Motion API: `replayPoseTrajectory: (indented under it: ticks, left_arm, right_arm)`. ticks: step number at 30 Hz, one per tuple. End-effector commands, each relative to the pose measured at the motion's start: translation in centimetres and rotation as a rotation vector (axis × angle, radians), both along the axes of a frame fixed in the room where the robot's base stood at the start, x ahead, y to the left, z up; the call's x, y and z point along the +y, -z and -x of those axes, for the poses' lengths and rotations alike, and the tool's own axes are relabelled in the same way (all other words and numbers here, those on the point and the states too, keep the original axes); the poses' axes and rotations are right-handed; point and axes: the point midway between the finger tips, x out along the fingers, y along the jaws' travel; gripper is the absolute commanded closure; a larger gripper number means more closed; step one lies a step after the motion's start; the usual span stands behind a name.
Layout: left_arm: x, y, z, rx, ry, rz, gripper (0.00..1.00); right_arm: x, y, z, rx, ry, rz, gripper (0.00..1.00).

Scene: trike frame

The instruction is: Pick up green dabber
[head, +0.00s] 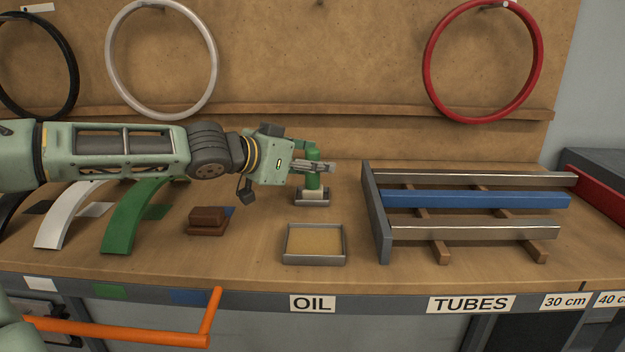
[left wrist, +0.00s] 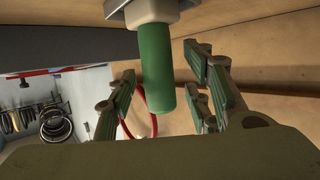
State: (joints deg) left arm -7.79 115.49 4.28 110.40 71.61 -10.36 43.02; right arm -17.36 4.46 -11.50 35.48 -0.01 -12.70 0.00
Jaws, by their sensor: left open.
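The green dabber (head: 313,182) stands upright in a small grey holder (head: 312,201) on the workbench, with a pale part at its base. My left gripper (head: 318,167) reaches it from the left, at the dabber's upper part, and partly hides it. In the left wrist view, the dabber (left wrist: 155,70) appears upside down between the spread fingers of my left gripper (left wrist: 165,98). The jaws are open, and I see a gap on both sides of the dabber. My right gripper is not in view.
A shallow tray (head: 286,246) sits in front, above the OIL label. A tube rack (head: 377,220) stands to the right. A brown block (head: 207,222) and curved green (head: 122,228) and white (head: 55,228) fenders are at left. Rings hang on the back board.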

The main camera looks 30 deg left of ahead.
Motion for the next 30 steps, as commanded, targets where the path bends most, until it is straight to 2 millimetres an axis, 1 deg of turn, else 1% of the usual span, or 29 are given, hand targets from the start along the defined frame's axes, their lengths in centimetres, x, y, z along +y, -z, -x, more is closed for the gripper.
replayPoseTrajectory:
  ticks: [1,2,17,26,30]
  left_arm:
    - [0.0,0.0,0.0,0.0,0.0,0.0,0.54]
    - [0.0,0.0,0.0,0.0,0.0,0.0,0.57]
    - [0.0,0.0,0.0,0.0,0.0,0.0,1.0]
    - [0.0,-0.2,0.0,0.0,0.0,-0.001,1.0]
    - [0.0,-1.2,0.0,-0.001,0.001,-0.002,1.0]
  right_arm:
    - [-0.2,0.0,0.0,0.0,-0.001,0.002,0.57]
    - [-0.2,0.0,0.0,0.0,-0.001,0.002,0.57]
    - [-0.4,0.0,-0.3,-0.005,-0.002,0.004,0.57]
    - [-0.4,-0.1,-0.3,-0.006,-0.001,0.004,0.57]
    - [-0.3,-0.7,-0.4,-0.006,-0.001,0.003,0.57]
